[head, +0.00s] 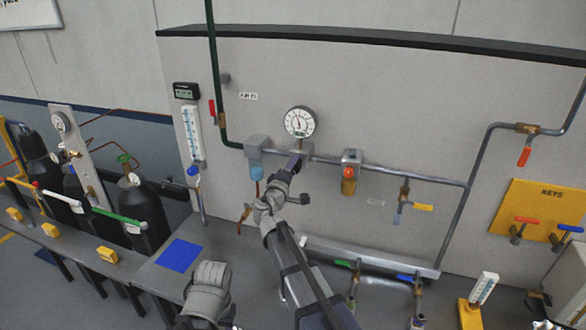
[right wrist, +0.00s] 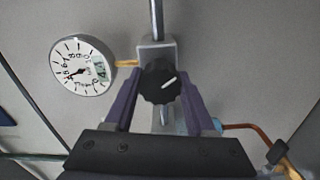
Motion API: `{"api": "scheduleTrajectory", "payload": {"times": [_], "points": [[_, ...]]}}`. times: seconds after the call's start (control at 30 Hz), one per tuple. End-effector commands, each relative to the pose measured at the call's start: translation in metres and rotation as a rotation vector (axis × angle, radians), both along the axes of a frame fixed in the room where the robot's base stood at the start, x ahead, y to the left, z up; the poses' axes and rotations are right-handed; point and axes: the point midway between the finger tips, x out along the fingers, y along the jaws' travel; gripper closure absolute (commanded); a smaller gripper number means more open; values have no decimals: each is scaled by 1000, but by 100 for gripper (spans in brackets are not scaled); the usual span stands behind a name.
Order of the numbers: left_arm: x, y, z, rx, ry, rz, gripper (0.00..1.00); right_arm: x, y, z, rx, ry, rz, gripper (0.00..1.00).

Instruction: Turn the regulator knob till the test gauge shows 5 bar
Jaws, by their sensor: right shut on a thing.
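The regulator knob (right wrist: 161,82) is black and round with a white pointer line that points up and right in the right wrist view. My right gripper (right wrist: 161,92) is shut on it, one purple finger on each side. In the head view my right gripper (head: 297,160) covers the knob, with the grey regulator body (head: 306,150) just behind. The test gauge (head: 299,122) is a round white dial above it. My left gripper is not in view.
Grey pipe runs along the panel (head: 420,110) beside the regulator. A blue-bowled unit (head: 256,165) is close on the left, an amber-bowled unit (head: 349,175) on the right. Valves with coloured handles sit lower right. A blue mat (head: 178,255) lies on the bench.

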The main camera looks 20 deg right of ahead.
Motion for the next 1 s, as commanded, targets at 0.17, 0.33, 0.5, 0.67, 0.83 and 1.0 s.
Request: {"api": "scheduleTrajectory", "payload": {"times": [0.17, 0.33, 0.5, 0.67, 0.83, 1.0], "points": [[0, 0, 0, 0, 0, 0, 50, -1, 0, -1, 48, -30, -1, 100], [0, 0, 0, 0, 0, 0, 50, -1, 0, -1, 68, -44, -1, 100], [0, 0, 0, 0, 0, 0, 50, -1, 0, -1, 75, -47, 0, 100], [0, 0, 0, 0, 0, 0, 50, -1, 0, -1, 75, -47, 0, 100], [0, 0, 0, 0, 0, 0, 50, -1, 0, -1, 74, -46, 0, 37], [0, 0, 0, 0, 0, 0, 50, -1, 0, -1, 72, -47, 0, 18]]}}
